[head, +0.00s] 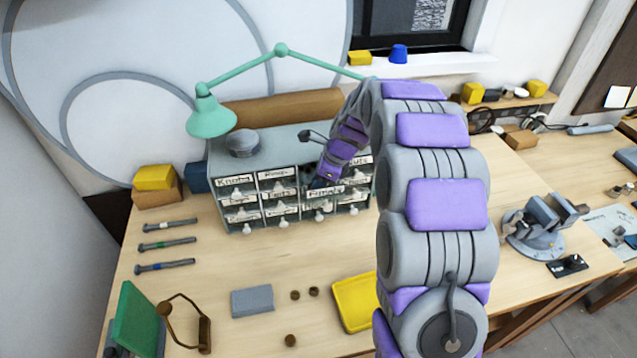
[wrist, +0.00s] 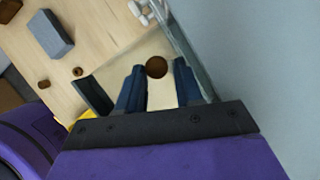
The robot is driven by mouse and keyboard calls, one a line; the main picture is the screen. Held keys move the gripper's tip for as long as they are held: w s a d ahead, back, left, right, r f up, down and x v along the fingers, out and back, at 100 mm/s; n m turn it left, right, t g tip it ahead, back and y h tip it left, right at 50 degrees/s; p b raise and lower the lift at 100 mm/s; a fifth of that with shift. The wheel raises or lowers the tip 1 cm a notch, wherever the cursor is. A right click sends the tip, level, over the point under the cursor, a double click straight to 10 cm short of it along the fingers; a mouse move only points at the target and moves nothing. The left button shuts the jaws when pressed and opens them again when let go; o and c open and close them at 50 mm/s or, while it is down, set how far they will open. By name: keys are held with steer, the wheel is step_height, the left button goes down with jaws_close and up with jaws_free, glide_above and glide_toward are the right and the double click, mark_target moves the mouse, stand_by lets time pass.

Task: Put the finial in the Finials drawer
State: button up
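The finial, a small dark brown ball (wrist: 156,67), shows in the wrist view between the tips of my gripper's two blue fingers (wrist: 158,72). Gaps show on both sides of it, so the fingers look open. Below it is a pale floor between walls, which looks like the inside of a pulled-out drawer (wrist: 92,95). I cannot tell whether the ball rests on that floor. In the head view, my gripper (head: 323,180) is at the cabinet front, just above the drawer labelled Finials (head: 326,193). The arm hides part of that area, and the ball is not visible there.
The grey cabinet (head: 285,150) holds several labelled drawers with white knobs. Small brown pieces (head: 295,295), a grey block (head: 252,301) and a yellow tray (head: 356,302) are on the table. A green lamp (head: 212,118) overhangs the cabinet. A vise (head: 540,225) stands at right.

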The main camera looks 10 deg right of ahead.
steer(key=shift+s+f, duration=0.2)
steer(key=shift+f, duration=0.25)
steer(key=shift+s+f, duration=0.2)
steer(key=shift+f, duration=0.25)
steer(key=shift+g, duration=0.3)
steer(key=shift+w+r+b, duration=0.1)
steer(key=shift+r+b, duration=0.05)
steer(key=shift+b, duration=0.25)
steer(key=r, duration=0.3)
steer(key=w+d+r, duration=0.1)
steer(key=shift+r+p, duration=0.15)
steer(key=shift+p, duration=0.2)
steer(key=p+v, duration=0.1)
steer(key=v, duration=0.7)
steer(key=s+a+r+n+g+h, duration=0.1)
steer(key=s+a+n, duration=0.1)
steer(key=s+n, duration=0.5)
steer(key=s+a+r+n+g+h, duration=0.1)
steer(key=s+a+r+n, duration=0.15)
steer(key=s, duration=0.95)
steer(key=s+f+n+h, duration=0.1)
steer(key=s+f+n, duration=0.1)
steer(key=s+n, duration=0.4)
steer(key=s+f+n+g+h, duration=0.1)
steer(key=s+f+n, duration=0.2)
steer(key=s+n, duration=0.4)
steer(key=s, duration=0.9)
steer(key=shift+d, duration=0.2)
